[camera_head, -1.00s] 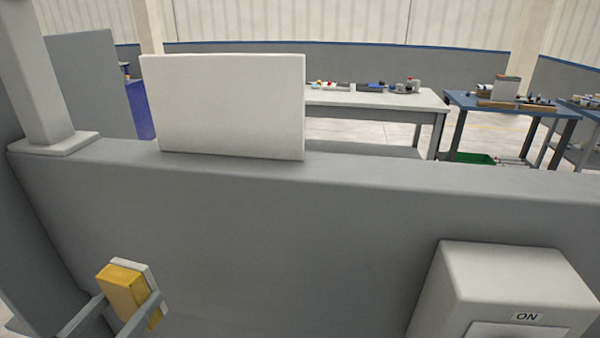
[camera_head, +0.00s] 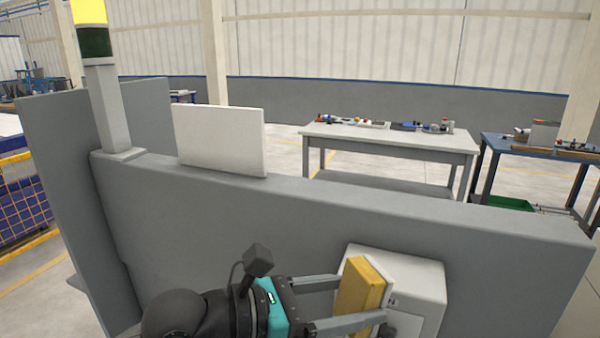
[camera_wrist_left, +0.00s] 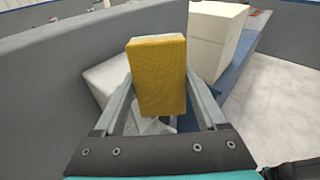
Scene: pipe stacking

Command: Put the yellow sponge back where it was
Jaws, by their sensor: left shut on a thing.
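The yellow sponge (camera_head: 358,286) has a pale backing layer and is held upright between the fingers of my left gripper (camera_head: 372,294). The gripper is shut on it, in front of the grey panel and overlapping the white box fixed there. The left wrist view also shows the sponge (camera_wrist_left: 158,76) between the two fingers (camera_wrist_left: 158,90), in the air. The sponge hides part of the white box. My right gripper is in neither view.
A grey panel (camera_head: 180,225) spans the front, with a white box (camera_head: 425,285) on its face and a white plate (camera_head: 220,140) at its top edge. A white table (camera_head: 390,140) with small parts and a blue table (camera_head: 530,150) stand behind it. Open floor lies between.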

